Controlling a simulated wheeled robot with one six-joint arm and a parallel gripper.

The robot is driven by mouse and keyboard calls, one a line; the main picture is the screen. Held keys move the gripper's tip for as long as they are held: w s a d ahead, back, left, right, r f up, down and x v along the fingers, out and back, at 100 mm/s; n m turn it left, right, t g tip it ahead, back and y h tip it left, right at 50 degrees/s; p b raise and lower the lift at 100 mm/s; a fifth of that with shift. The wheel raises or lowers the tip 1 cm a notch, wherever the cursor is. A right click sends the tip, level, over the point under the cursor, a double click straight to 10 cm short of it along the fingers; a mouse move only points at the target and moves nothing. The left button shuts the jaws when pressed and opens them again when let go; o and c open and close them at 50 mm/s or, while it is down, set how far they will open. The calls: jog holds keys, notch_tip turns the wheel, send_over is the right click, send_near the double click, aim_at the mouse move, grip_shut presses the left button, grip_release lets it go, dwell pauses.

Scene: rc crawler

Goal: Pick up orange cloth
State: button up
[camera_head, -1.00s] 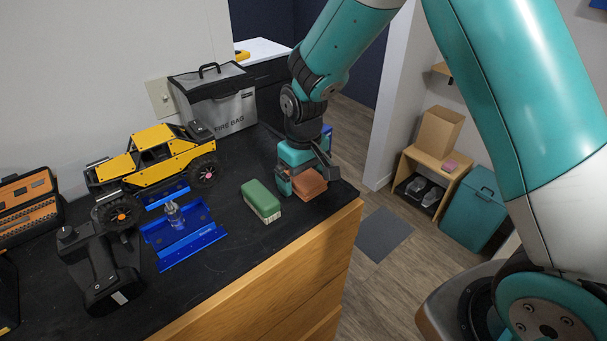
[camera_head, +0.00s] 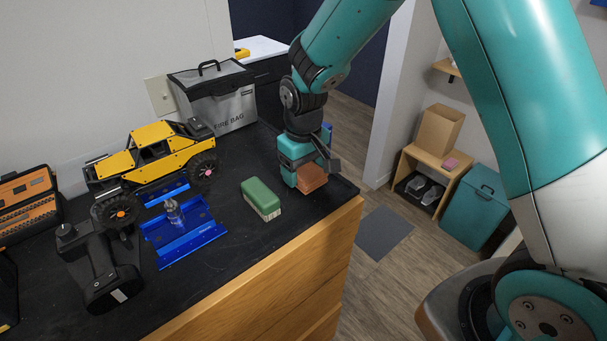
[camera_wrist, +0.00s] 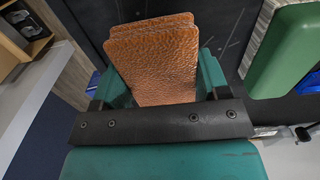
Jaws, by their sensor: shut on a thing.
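The orange cloth (camera_head: 311,178) is a folded, textured block at the right end of the black counter. My gripper (camera_head: 305,174) is shut on it, pointing down. In the wrist view the cloth (camera_wrist: 155,60) stands out between the teal fingers of my gripper (camera_wrist: 158,82), one finger at each side. Its folded layers show at the far edge. I cannot tell from these views whether the cloth touches the counter.
A green block (camera_head: 261,199) lies just left of the cloth, and shows at the right in the wrist view (camera_wrist: 283,50). A blue stand (camera_head: 184,237), yellow crawler (camera_head: 155,160), black controller (camera_head: 100,270) and fire bag (camera_head: 222,105) are further left and behind. The counter's front edge is close.

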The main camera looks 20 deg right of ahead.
aim_at(304, 169)
notch_tip(304, 169, up, 19)
jog(key=b, duration=0.3)
jog(key=shift+f, duration=0.15)
